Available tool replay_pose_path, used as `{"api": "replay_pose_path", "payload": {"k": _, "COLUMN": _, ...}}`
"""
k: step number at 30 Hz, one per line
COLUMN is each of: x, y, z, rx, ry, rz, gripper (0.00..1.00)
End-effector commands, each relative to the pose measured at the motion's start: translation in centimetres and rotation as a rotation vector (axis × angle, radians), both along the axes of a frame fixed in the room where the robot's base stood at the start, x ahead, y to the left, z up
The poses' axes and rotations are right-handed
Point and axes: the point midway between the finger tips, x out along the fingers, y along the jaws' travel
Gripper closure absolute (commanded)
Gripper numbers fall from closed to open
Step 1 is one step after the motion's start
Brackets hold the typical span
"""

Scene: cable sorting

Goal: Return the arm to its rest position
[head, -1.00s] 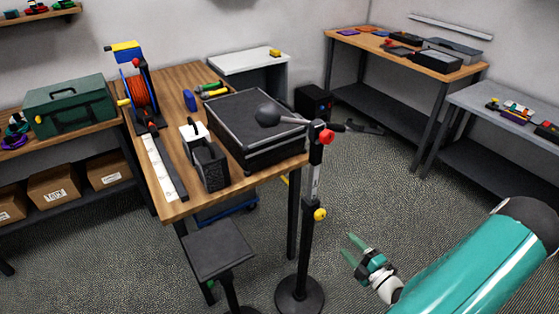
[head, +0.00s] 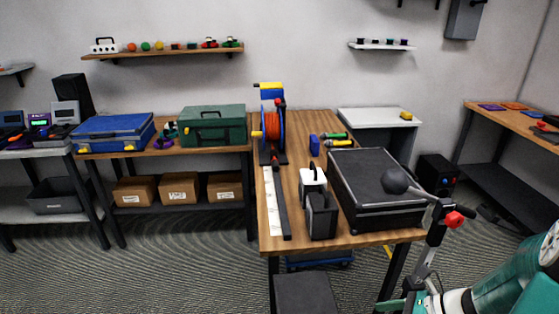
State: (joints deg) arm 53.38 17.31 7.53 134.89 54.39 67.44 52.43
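My arm, teal and white, shows at the lower right of the head view. My gripper (head: 402,303) is at the bottom edge, low in front of the wooden table (head: 253,186) and near the stand with the red knob. Only part of its green fingers shows, and the frame edge cuts off the rest. I cannot tell whether it is open or shut, and no held thing is visible.
A black microphone-like stand (head: 433,240) rises close to my gripper. The table carries an orange cable reel (head: 270,130), a large black case (head: 376,188) and small black boxes. A dark stool (head: 302,293) stands in front. Open floor lies at the left.

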Motion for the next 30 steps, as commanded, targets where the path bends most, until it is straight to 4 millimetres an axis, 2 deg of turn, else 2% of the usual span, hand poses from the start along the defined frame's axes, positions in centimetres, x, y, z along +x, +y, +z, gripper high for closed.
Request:
{"api": "replay_pose_path", "payload": {"k": 3, "x": -0.5, "y": 2.7, "z": 2.2, "rx": -0.201, "ry": -0.113, "rz": 0.256, "gripper": 0.41}}
{"api": "replay_pose_path", "payload": {"k": 12, "x": -2.5, "y": 7.1, "z": 7.3, "rx": -0.658, "ry": -0.430, "rz": 0.896, "gripper": 0.41}}
{"api": "replay_pose_path", "payload": {"k": 24, "x": -5.2, "y": 10.7, "z": 15.5, "rx": -1.222, "ry": -0.903, "rz": 1.697, "gripper": 0.41}}
{"api": "replay_pose_path", "payload": {"k": 30, "x": -6.1, "y": 11.5, "z": 18.5, "rx": -1.421, "ry": -1.056, "rz": 1.941, "gripper": 0.41}}
